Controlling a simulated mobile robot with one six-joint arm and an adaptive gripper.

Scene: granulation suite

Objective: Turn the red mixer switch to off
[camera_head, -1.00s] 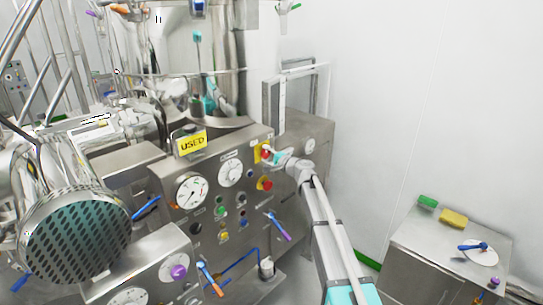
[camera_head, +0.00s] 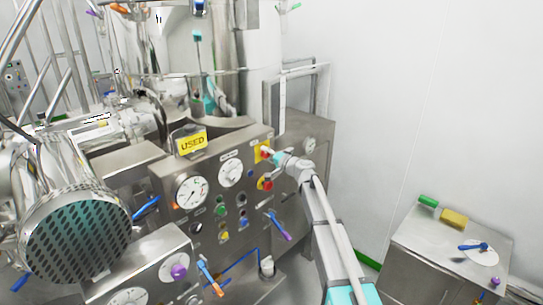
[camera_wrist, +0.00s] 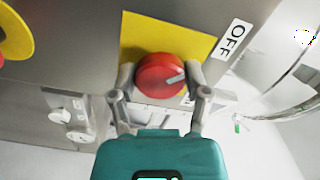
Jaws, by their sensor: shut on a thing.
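The red mixer switch (camera_wrist: 160,75) is a round knob on a yellow plate (camera_wrist: 193,42). Its white pointer mark points to the right and slightly up in the wrist view. A white OFF label (camera_wrist: 235,40) sits to the upper right of the plate. My gripper (camera_wrist: 160,80) has one finger on each side of the knob and is shut on it. In the head view the red switch (camera_head: 266,152) shows at the upper right of the steel panel, with my gripper (camera_head: 273,156) at it from the right.
Below it, a second red knob on yellow (camera_head: 265,184) sits close to my arm. Dials (camera_head: 191,191), buttons and a blue-purple lever (camera_head: 278,226) share the panel. A yellow USED sign (camera_head: 192,142) stands on top. A steel cabinet (camera_head: 425,245) is at the right.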

